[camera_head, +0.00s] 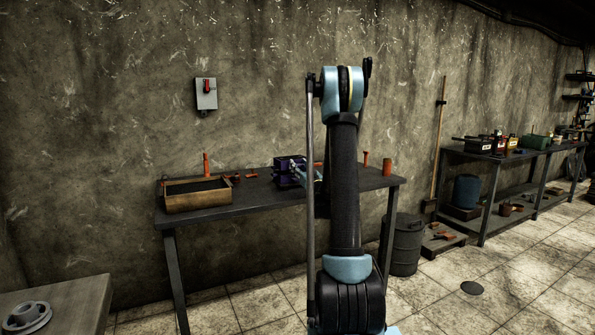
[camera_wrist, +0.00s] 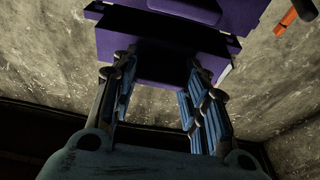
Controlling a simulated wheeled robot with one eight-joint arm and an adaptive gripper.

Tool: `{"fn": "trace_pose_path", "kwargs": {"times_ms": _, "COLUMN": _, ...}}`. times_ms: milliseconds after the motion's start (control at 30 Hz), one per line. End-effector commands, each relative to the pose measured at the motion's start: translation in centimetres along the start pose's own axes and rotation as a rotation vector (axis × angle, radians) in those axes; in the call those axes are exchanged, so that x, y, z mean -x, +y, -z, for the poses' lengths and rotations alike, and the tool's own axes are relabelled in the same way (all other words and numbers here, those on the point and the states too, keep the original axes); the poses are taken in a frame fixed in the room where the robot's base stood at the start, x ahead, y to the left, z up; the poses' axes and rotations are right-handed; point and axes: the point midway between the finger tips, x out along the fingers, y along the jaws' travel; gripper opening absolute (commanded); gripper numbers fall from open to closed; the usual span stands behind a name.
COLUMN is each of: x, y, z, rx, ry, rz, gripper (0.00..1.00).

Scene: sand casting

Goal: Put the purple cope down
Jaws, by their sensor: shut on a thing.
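The purple cope (camera_head: 290,161) is at the middle of the dark table in the head view, with a second purple layer just beneath it; whether the two touch is too small to tell. In the wrist view the purple cope (camera_wrist: 157,43) fills the top middle, with a purple part between the fingers. My gripper (camera_wrist: 163,68) has its blue ribbed fingers on either side of that part and is shut on it. In the head view my gripper (camera_head: 298,173) is at the purple pieces, partly hidden behind my arm.
The dark table (camera_head: 237,203) also bears a wooden box of sand (camera_head: 197,203) at left, an upright orange tool (camera_head: 206,164) and an orange cup (camera_head: 387,167) at right. A grey barrel (camera_head: 407,245) stands beside it. Bare tabletop shows along the front edge.

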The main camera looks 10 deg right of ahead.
Motion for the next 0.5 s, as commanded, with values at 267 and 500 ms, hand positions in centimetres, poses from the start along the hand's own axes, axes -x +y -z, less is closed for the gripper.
{"fn": "trace_pose_path", "kwargs": {"times_ms": 267, "x": 0.13, "y": -0.09, "z": -0.32, "rx": -0.001, "ry": 0.001, "rz": 0.001, "gripper": 0.00}}
{"fn": "trace_pose_path", "kwargs": {"times_ms": 500, "x": 0.16, "y": -0.13, "z": -0.62, "rx": 0.000, "ry": 0.000, "rz": 0.001, "gripper": 0.43}}
